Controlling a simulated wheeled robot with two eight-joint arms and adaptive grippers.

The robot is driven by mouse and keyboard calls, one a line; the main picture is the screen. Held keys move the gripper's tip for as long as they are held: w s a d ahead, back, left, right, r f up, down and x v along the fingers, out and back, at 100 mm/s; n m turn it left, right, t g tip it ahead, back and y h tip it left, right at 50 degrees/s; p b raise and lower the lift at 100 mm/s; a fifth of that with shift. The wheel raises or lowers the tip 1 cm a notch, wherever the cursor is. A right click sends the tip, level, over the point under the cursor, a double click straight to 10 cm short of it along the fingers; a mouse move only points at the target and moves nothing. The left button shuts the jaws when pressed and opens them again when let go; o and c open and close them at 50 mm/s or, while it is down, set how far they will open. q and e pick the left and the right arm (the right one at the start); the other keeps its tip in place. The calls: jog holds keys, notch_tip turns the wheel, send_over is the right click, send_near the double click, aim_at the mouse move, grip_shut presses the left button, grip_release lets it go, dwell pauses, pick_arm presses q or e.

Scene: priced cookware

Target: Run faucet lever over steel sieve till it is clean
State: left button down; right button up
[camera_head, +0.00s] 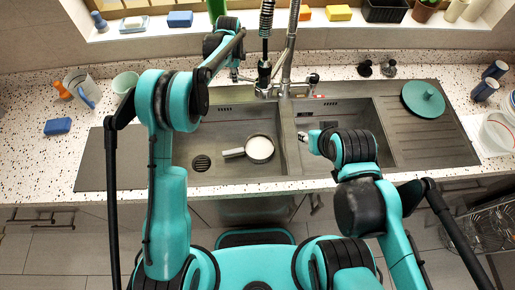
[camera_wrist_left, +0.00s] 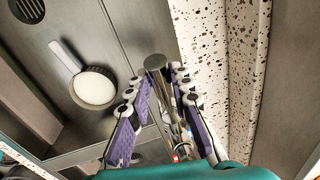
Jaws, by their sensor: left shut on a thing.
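The steel sieve (camera_head: 260,149), round and pale with a short handle, lies in the left basin (camera_head: 215,170); it also shows in the left wrist view (camera_wrist_left: 95,88). The faucet (camera_head: 289,55) stands behind the basins with a dark spray head (camera_head: 264,75). No water stream is visible. My left gripper (camera_head: 237,75) is at the faucet's left side, behind the left basin. In the left wrist view, a round-ended steel bar, seemingly the faucet lever (camera_wrist_left: 156,64), lies between its purple-padded fingers. My right gripper (camera_head: 305,137) is over the right basin's left side; its finger opening is unclear.
A teal lid (camera_head: 423,99) lies on the drainboard. A cup (camera_head: 125,83), a container (camera_head: 78,84) and a blue sponge (camera_head: 57,126) stand on the left counter. Blue mugs (camera_head: 485,89) are at the right. The right basin (camera_head: 355,115) looks empty beyond my arm.

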pick_arm(q)
jog(key=c, duration=1.1)
grip_release()
jog(key=shift+r, duration=0.1)
jog(key=r+p, duration=0.1)
jog(key=r, duration=0.2)
jog(key=s+r+p, duration=0.1)
jog(key=r+p, duration=0.1)
jog(key=r, duration=0.1)
jog(key=shift+s+r, duration=0.15)
jog(key=shift+r, duration=0.2)
